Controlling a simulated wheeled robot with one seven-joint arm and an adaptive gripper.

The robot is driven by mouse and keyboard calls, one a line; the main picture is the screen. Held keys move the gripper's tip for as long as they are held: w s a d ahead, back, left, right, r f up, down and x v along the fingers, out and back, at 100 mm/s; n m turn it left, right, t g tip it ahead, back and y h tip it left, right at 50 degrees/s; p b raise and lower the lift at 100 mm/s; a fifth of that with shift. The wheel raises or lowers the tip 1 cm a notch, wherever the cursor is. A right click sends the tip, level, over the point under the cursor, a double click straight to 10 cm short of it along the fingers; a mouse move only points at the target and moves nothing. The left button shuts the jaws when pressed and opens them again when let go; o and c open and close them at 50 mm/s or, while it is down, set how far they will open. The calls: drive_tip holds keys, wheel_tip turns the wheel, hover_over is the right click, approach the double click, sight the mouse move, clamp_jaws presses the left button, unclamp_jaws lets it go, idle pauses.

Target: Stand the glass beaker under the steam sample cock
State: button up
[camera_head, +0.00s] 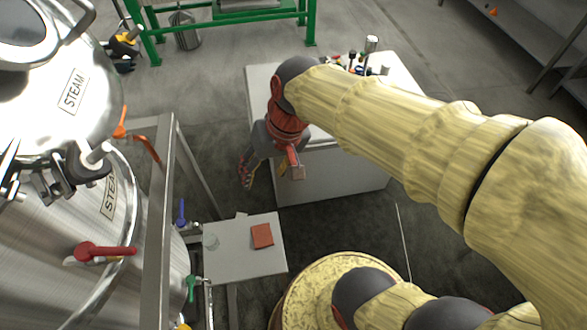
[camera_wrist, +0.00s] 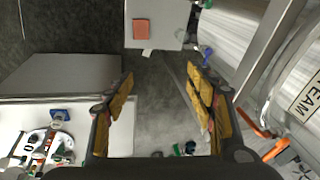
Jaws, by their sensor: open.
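A clear round shape that looks like the glass beaker (camera_head: 211,242) stands at the left side of a small grey table (camera_head: 240,262), beside a red-brown square pad (camera_head: 262,236). The steel tank labelled STEAM (camera_head: 75,90) stands at the left. Small cocks with a blue handle (camera_head: 181,212) and a green handle (camera_head: 191,288) sit between tank and table; I cannot tell which is the steam sample cock. My gripper (camera_head: 270,172) is above the floor, beyond the small table and apart from it. In the wrist view my gripper (camera_wrist: 160,108) is open and empty, with bare floor between its fingers.
A white cabinet (camera_head: 330,175) with several small items on top stands behind my gripper. A steel frame post (camera_head: 160,200) rises between tank and small table. Red (camera_head: 98,250) and orange (camera_head: 120,125) valve handles stick out from the tank. Floor behind the small table is clear.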

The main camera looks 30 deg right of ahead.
drive_tip(key=s+d+r+n+t+h, duration=0.1)
drive_tip(key=s+d+r+t+h, duration=0.1)
drive_tip(key=s+d+r+t, duration=0.1)
drive_tip(key=s+d+r, duration=0.1)
drive_tip(key=s, duration=0.1)
drive_tip(key=shift+s+r+n, duration=0.2)
drive_tip(key=shift+s+n, duration=0.1)
drive_tip(key=shift+n, duration=0.1)
